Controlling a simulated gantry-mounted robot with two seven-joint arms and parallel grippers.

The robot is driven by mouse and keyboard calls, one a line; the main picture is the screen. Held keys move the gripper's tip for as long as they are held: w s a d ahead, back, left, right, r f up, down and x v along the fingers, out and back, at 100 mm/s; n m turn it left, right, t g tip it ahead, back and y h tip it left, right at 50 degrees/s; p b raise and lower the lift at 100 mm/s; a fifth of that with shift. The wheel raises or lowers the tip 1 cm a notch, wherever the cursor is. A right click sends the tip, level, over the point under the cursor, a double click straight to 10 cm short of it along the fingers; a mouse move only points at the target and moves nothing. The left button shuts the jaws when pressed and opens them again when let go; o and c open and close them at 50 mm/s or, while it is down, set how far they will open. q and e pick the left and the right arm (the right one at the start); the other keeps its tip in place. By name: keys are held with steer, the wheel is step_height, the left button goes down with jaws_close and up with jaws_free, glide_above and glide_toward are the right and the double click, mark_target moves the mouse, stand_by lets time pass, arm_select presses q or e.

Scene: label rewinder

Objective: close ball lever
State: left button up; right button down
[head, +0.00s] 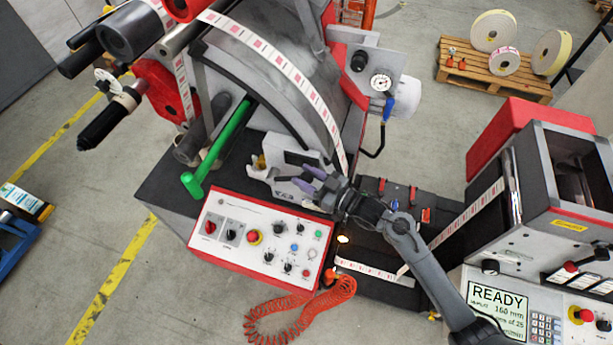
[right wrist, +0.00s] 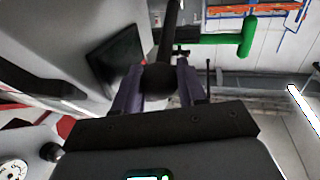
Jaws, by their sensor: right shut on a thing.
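The ball lever (right wrist: 160,80) shows in the right wrist view as a black ball on a dark rod running up from it. My right gripper (right wrist: 158,82) has its two purple fingers on either side of the ball, shut on it. In the head view my right gripper (head: 302,180) is at the pale bracket (head: 283,187) above the red-edged control panel. There the fingers and hand hide the ball, and I cannot make out the lever's position clearly. My left gripper is in neither view.
A green T-shaped handle (head: 219,152) stands left of the gripper, and also shows in the right wrist view (right wrist: 232,45). The control panel (head: 262,240) lies just below. A printer (head: 540,210) stands at the right. A coiled orange hose (head: 296,312) hangs in front.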

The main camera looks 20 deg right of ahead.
step_height(320, 180, down, 8)
steer(key=s+d+m+t+y+b, duration=0.1)
steer(key=t+b, duration=0.5)
steer(key=b, duration=1)
steer(key=shift+r+m+y, duration=0.2)
steer(key=shift+m+y, duration=0.5)
steer(key=shift+m, duration=0.3)
steer(key=shift+d, duration=0.1)
steer(key=c, duration=0.7)
jaws_free()
steer(key=shift+s, duration=0.1)
steer(key=b+v, duration=0.2)
steer(key=v, duration=0.8)
steer(key=shift+s+f, duration=0.2)
steer(key=shift+f, duration=0.15)
